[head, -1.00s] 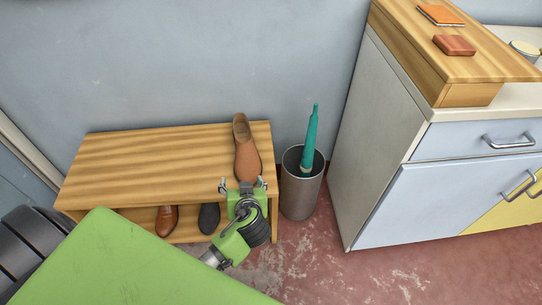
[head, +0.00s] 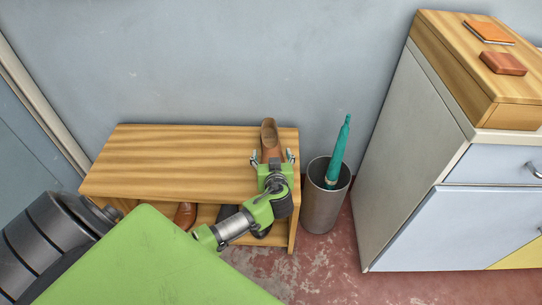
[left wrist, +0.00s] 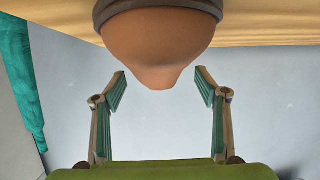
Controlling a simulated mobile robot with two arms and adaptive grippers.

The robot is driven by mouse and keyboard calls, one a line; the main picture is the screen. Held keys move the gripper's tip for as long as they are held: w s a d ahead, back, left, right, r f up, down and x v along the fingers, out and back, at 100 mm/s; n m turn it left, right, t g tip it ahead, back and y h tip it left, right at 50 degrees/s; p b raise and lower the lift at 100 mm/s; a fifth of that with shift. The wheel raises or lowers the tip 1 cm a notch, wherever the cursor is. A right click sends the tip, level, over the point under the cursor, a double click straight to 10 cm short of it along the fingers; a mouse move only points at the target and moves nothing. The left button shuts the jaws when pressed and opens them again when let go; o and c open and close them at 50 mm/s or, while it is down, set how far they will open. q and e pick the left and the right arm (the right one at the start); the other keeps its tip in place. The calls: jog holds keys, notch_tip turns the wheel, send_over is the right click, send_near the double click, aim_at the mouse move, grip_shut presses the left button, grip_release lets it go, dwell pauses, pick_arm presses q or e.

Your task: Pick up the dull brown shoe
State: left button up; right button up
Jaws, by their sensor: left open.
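The dull brown shoe (head: 269,137) lies on top of the wooden bench (head: 180,160), near its right end, with its opening toward the wall. My left gripper (head: 272,157) is open at the front end of the shoe, one finger on each side, and hides the toe in the head view. In the left wrist view the rounded toe of the shoe (left wrist: 160,45) shows centred between the open fingers (left wrist: 160,82), with gaps on both sides. I see no contact. My right gripper is not in view.
A shinier brown shoe (head: 185,215) and a dark shoe (head: 262,232), partly hidden by my arm, are on the bench's lower shelf. A metal bin (head: 322,208) with a teal umbrella (head: 339,150) stands close right of the bench. A cabinet (head: 410,175) stands farther right.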

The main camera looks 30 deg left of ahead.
aim_at(273, 152)
pick_arm(q)
jog(key=x, duration=0.4)
jog(key=shift+w+d+b, duration=0.1)
jog(key=shift+b, duration=0.3)
jog(key=c, duration=1.5)
jog(key=shift+r, duration=0.2)
